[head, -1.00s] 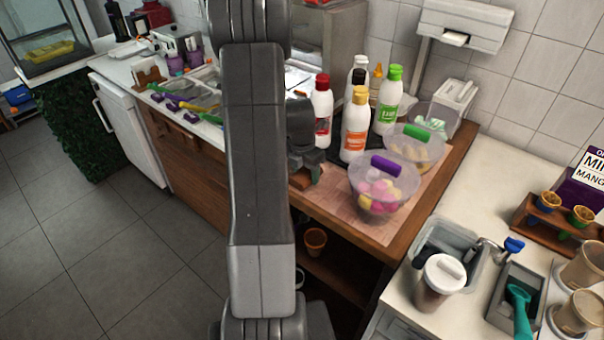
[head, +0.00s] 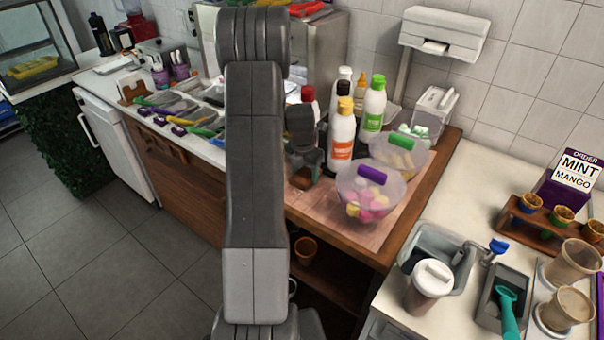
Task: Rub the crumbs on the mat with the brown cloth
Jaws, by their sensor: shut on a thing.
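A brown cloth (head: 303,180) is under my gripper (head: 304,168), at the left part of the mat in the head view. My gripper is shut on the cloth, and its fingertips are small and dark here. The cloth is low over the mat; I cannot tell whether it touches. The pinkish-brown mat (head: 366,236) lies on the wooden counter, partly hidden by my arm, bottles and bowls. I cannot make out crumbs on it.
A bowl of pink and yellow pieces (head: 366,207) with a purple handle stands right of my gripper. A green-handled bowl (head: 383,158) is behind it. An orange-label bottle (head: 341,140) stands close to my gripper's right. The mat's front strip is clear.

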